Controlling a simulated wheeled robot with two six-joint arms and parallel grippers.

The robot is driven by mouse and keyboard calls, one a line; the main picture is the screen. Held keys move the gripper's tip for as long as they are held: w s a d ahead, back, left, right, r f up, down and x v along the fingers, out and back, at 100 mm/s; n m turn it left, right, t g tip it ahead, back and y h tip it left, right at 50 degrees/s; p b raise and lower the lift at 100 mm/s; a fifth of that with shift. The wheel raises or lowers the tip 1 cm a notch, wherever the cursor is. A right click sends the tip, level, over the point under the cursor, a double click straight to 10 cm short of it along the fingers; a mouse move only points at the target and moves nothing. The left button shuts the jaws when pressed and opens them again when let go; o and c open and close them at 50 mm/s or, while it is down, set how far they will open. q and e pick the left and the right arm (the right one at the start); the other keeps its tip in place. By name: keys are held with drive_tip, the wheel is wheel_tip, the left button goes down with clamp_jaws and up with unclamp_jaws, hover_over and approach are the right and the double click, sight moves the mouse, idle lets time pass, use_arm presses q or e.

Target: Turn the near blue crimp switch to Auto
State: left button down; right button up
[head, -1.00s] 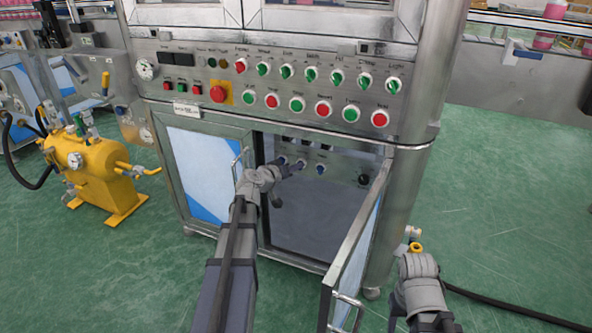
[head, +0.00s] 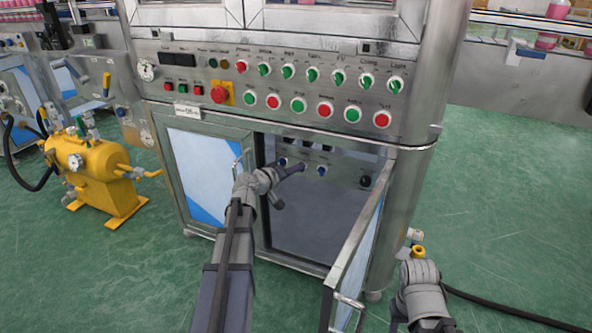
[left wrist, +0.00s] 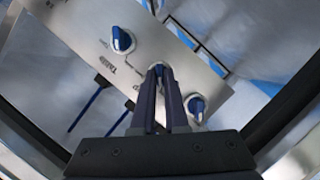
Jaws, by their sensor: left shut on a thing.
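Three blue switches sit in a row on a grey panel inside the open lower cabinet. In the left wrist view, one blue switch (left wrist: 122,40) is up and to the left, and another (left wrist: 197,105) is down and to the right. The middle blue switch (left wrist: 158,69) is between my left gripper's dark fingertips (left wrist: 159,77), which are shut on it and partly hide it. In the head view my left gripper (head: 300,167) reaches the panel and covers the middle switch. The right-hand switch (head: 322,171) shows beside it. Printed labels are too small or hidden to read surely.
The open cabinet door (head: 357,262) stands to the right of my left arm. A closed door (head: 205,172) is on the left. Rows of buttons and green switches (head: 338,79) are above. A yellow tank (head: 88,165) stands at far left.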

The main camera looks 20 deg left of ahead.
use_arm(q)
drive_tip(key=c, duration=0.9)
unclamp_jaws()
drive_tip(key=shift+c, duration=0.2)
drive_tip(key=p+v, duration=0.2)
drive_tip(key=v, duration=0.5)
drive_tip(key=shift+s, duration=0.4)
drive_tip(key=shift+a+r, duration=0.1)
